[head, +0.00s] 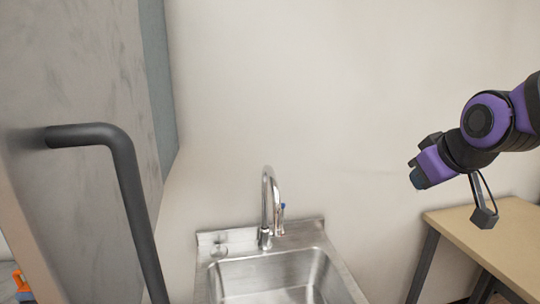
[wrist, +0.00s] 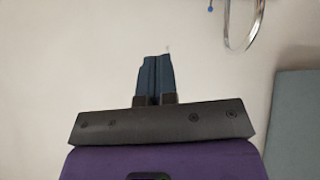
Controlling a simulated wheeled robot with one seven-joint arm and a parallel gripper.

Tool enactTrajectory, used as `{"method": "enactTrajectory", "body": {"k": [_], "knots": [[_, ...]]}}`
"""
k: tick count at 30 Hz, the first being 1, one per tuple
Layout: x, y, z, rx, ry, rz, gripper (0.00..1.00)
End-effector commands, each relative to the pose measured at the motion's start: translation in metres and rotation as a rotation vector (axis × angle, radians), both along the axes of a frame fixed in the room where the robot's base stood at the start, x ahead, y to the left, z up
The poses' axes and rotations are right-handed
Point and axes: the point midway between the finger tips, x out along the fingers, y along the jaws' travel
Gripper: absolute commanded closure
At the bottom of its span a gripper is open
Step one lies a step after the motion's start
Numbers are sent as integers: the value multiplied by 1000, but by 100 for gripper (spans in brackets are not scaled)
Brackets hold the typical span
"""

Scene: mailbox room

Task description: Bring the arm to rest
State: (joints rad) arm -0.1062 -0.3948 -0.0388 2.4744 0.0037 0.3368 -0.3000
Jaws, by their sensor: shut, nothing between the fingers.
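My arm, purple and black, reaches in from the right edge of the head view. My gripper (head: 416,178) hangs in the air in front of the pale wall, above and left of the wooden table. In the wrist view its two dark blue fingers (wrist: 157,76) are pressed together, with nothing between them. It touches nothing that I can see.
A steel sink (head: 275,275) with a curved faucet (head: 268,205) stands against the wall at the lower middle. A wooden table (head: 500,240) is at the lower right. A grey panel with a black bar handle (head: 125,180) fills the left. The wall between is clear.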

Motion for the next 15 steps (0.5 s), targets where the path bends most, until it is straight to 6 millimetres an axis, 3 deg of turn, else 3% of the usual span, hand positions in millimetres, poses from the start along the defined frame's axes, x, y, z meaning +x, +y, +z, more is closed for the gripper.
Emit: {"method": "enactTrajectory", "body": {"k": [9,15], "knots": [[-108,-18,18,107,180,-210,100],[-149,-21,18,138,251,-297,100]]}}
